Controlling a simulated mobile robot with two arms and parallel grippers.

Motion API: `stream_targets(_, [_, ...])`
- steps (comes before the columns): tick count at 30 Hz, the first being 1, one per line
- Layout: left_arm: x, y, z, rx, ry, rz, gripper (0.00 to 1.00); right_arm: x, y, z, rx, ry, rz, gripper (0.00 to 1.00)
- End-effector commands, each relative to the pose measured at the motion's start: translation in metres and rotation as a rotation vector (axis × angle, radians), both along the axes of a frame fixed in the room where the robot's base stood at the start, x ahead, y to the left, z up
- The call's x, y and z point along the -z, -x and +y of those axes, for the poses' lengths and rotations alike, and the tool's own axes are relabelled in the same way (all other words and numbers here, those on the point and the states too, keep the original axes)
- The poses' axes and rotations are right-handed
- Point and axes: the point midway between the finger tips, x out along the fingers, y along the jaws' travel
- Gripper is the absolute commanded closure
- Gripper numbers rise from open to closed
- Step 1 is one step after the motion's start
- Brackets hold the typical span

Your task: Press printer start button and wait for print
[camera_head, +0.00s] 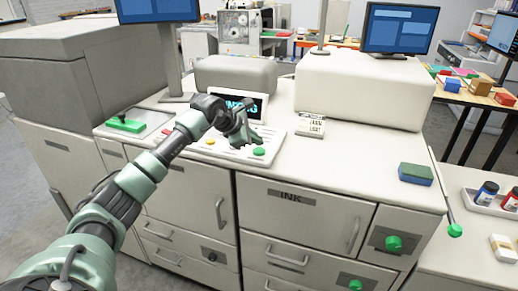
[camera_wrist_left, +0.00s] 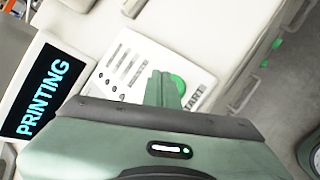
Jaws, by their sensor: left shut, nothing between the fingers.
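The printer (camera_head: 315,165) is a long off-white machine with a sloped control panel (camera_head: 215,146). Its green start button (camera_head: 259,151) is at the panel's right end. In the left wrist view the green button (camera_wrist_left: 178,84) sits beside the word START, partly hidden by my fingers. The printer's screen (camera_head: 240,106) is lit, and in the left wrist view the screen (camera_wrist_left: 44,91) reads PRINTING. My left gripper (camera_head: 246,138) is shut and empty, its tips close to the button; I cannot tell whether they touch it. My right gripper is not in view.
A small sign (camera_head: 310,124) and a green-and-blue block (camera_head: 415,174) are on the printer top. A tray with bottles (camera_head: 487,194) stands at the right. Monitors (camera_head: 399,29) are behind. Green knobs (camera_head: 393,243) are on the front, with drawers and handles below.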

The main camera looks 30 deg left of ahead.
Motion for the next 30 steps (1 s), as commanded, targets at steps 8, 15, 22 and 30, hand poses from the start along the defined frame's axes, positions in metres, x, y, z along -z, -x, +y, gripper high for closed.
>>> stream_targets(8, [0.0, 0.0, 0.0, 0.001, 0.0, 0.001, 1.0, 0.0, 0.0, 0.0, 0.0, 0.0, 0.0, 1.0])
stream_targets(15, [-0.015, 0.0, 0.0, 0.001, 0.001, -0.001, 1.0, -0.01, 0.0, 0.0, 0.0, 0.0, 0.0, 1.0])
stream_targets(22, [-0.038, 0.0, -0.001, 0.002, 0.0, 0.0, 1.0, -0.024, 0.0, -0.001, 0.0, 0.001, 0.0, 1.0])
stream_targets(30, [-0.051, 0.0, 0.0, 0.001, 0.0, 0.001, 1.0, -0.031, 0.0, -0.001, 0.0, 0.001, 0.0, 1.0])
